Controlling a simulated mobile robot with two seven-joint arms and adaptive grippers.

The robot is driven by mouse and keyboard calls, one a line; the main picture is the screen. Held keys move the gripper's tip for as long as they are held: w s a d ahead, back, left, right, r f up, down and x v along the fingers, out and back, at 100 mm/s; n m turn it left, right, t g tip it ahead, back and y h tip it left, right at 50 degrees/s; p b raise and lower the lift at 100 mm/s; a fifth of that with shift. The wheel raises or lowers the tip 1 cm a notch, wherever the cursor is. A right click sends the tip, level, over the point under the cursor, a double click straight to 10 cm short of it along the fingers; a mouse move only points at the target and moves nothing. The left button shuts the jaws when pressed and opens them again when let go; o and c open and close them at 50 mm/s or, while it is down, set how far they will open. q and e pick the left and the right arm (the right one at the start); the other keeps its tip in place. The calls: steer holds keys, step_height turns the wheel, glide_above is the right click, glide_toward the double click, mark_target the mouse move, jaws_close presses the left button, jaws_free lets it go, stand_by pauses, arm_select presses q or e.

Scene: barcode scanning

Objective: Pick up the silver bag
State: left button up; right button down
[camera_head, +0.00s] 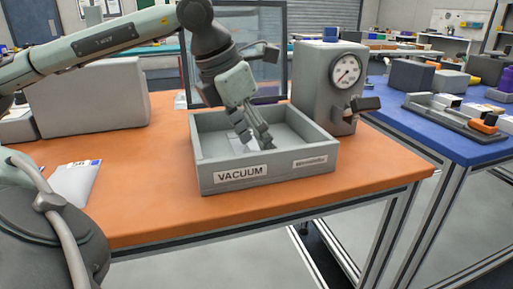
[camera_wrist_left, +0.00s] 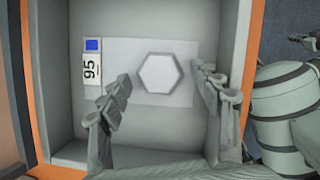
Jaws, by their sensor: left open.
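A flat pale silver bag (camera_wrist_left: 130,62) with a white hexagon and a blue-and-white label reading 95 lies on the floor of a grey bin (camera_head: 205,145) marked VACUUM. In the head view only a small bright part of the bag (camera_head: 243,145) shows; the bin's front wall and my gripper hide the rest. My left gripper (camera_head: 256,138) reaches down into the bin with its fingers open. In the left wrist view, the fingers of my left gripper (camera_wrist_left: 165,80) stand apart over the bag, one on each side of the hexagon. My right gripper is not in view.
Another pale bag (camera_head: 75,183) lies at the left of the orange table (camera_head: 150,205). A grey box (camera_head: 90,98) stands behind it. A machine with a round gauge (camera_head: 343,70) stands right behind the bin. A blue table (camera_head: 425,125) with trays adjoins at right.

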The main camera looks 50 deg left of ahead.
arm_select(q)
steer(key=c, duration=1.3)
